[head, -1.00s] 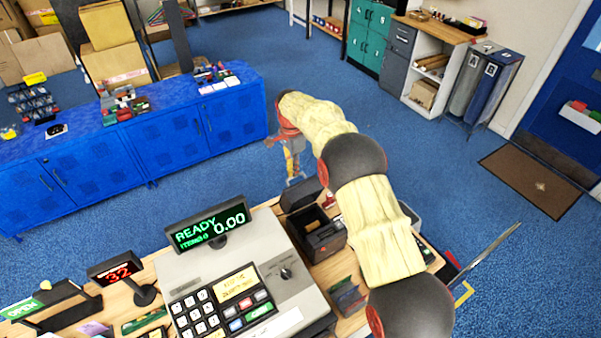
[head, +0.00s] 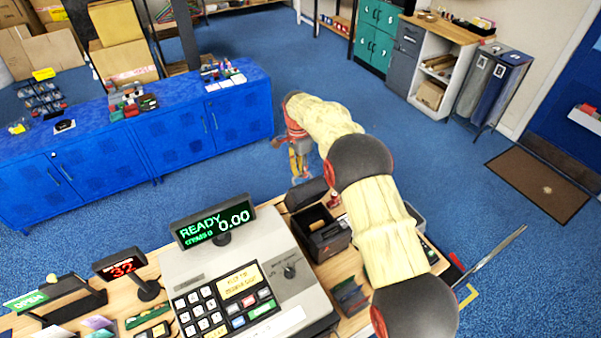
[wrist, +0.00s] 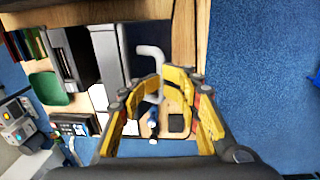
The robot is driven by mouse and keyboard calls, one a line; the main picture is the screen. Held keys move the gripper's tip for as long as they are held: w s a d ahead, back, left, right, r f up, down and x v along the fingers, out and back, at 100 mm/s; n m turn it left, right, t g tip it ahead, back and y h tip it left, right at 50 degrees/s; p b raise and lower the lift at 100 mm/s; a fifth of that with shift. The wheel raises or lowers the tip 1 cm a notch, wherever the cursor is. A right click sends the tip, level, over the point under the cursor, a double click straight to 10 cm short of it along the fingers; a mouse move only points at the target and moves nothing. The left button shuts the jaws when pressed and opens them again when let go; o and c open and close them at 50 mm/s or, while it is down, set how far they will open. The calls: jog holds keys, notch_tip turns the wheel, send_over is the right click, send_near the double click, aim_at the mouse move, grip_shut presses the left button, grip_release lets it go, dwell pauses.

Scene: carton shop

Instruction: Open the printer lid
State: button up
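The printer (head: 328,243) is a small dark box on the counter, just right of the cash register. Its top shows an open cavity with something tan inside. A dark rounded flap (head: 305,194), which looks like its lid, stands raised at the back edge. My gripper (head: 300,176) is beyond the flap, past the counter's far edge, and looks apart from it. In the wrist view its yellow fingers (wrist: 163,84) are parted with nothing held between them. Dark and grey boxy shapes lie on the counter past the fingers there; I cannot tell which is the lid.
The cash register (head: 235,285) stands close left of the printer, with a raised display (head: 212,226). Small dark cards (head: 349,297) stand in front of the printer. Blue cabinets (head: 130,145) are across the aisle. Blue floor (head: 430,165) is clear on the right.

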jog(key=shift+f, duration=0.1)
jog(key=w+a+r+p, duration=0.4)
jog(key=w+r+p, duration=0.1)
jog(key=w+p, duration=0.1)
jog(key=shift+r+p, duration=0.15)
jog(key=shift+p, duration=0.55)
dwell(0.4)
jog(key=shift+w+a, duration=0.1)
dwell(0.4)
notch_tip(320, 180, up, 12)
jog(key=shift+w+a, duration=0.25)
jog(key=shift+w, duration=0.1)
jog(key=shift+c, duration=0.3)
